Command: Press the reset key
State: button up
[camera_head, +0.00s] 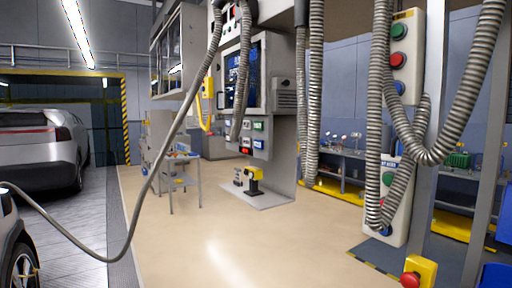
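No key can be read as the reset key at this size. Under the screen of a grey machine (243,75), a key panel holds small keys: a green key (258,125), a blue key (258,144) and a red key (246,151) among them. A pale control box (405,45) at the upper right has a green, a red and a blue button (399,87). A lower pale box (404,205) has similar buttons, partly hidden by a hose. My gripper is not in view.
Corrugated hoses (376,120) hang in front of the right-hand boxes. A cable (150,180) loops to a car at left. A yellow box with a red mushroom button (411,279) stands at lower right. A small table (183,180) stands left. The middle floor (235,235) is free.

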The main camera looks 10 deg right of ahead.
aim_at(258, 144)
jog(key=i+j+z, duration=0.1)
jog(key=i+j, duration=0.35)
jog(key=i, duration=0.3)
jog(key=i+j+z, duration=0.15)
jog(key=i+j, duration=0.4)
jog(key=i, duration=0.25)
jog(key=i+j+z, duration=0.1)
jog(key=i+j, duration=0.5)
jog(key=i, duration=0.1)
